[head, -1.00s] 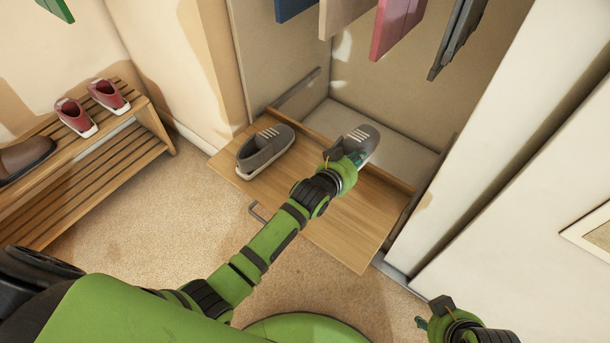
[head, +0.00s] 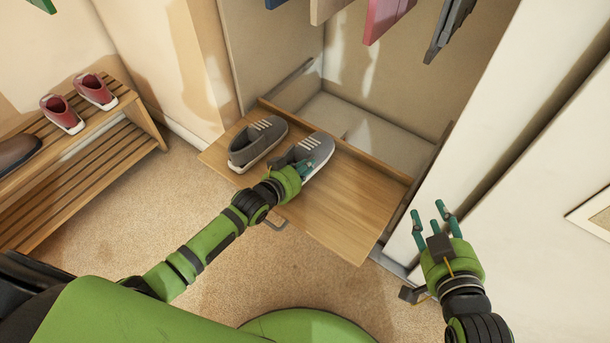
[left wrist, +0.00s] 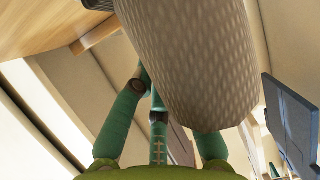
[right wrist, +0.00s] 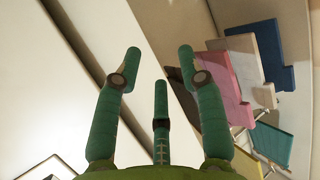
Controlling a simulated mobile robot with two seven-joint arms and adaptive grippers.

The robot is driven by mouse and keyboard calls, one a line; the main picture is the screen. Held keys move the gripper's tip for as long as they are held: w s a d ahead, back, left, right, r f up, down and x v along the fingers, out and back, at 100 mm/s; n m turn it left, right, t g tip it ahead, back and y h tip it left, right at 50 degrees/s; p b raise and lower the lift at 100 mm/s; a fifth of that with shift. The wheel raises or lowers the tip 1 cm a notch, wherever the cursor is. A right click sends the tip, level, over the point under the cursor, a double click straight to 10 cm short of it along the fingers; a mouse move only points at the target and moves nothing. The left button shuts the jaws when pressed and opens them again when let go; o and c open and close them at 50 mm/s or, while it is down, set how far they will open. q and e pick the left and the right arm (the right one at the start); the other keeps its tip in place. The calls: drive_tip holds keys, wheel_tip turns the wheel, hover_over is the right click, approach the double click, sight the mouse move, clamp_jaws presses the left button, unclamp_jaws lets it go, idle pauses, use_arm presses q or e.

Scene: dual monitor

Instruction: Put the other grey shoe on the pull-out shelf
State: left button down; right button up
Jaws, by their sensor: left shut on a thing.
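One grey shoe (head: 257,142) with white stripes rests upright on the left part of the wooden pull-out shelf (head: 345,205). The other grey shoe (head: 316,150) is just to its right, over the shelf, toes pointing to the back. My left gripper (head: 304,168) is shut on this second shoe at its heel end. The shoe's patterned sole (left wrist: 195,60) fills the middle of the left wrist view. Whether the held shoe touches the shelf I cannot tell. My right gripper (head: 432,218) is open and empty, right of the shelf; its spread fingers also show in the right wrist view (right wrist: 160,75).
A slatted wooden rack (head: 95,150) at the left holds red shoes (head: 62,114) and a brown shoe (head: 16,150). Coloured hanging panels (head: 385,18) are above the shelf. A white door (head: 510,140) stands at the right. The shelf's right half is bare.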

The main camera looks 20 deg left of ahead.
use_arm(q)
wheel_tip(320, 180, down, 3)
drive_tip(key=shift+f+b, duration=0.15)
drive_tip(key=shift+b, duration=0.8)
use_arm(e)
drive_tip(key=a+r+t+y, duration=0.1)
drive_tip(key=r+t, duration=0.2)
drive_tip(key=r, duration=0.2)
drive_tip(key=a+r+n+t+y, duration=0.1)
drive_tip(key=a+r+t+y, duration=0.1)
drive_tip(key=r, duration=0.4)
drive_tip(key=shift+w+a+t, duration=0.2)
drive_tip(key=shift+a+t, duration=0.05)
drive_tip(key=shift+t, duration=0.35)
use_arm(q)
drive_tip(key=shift+f, duration=0.1)
use_arm(e)
drive_tip(key=shift+r, duration=0.15)
use_arm(q)
drive_tip(key=c, duration=1.2)
unclamp_jaws()
drive_tip(key=shift+f, duration=0.1)
drive_tip(key=shift+c, duration=0.2)
use_arm(e)
drive_tip(key=shift+s+r+y, duration=0.1)
drive_tip(key=shift+r+y, duration=0.1)
drive_tip(key=shift+y, duration=0.1)
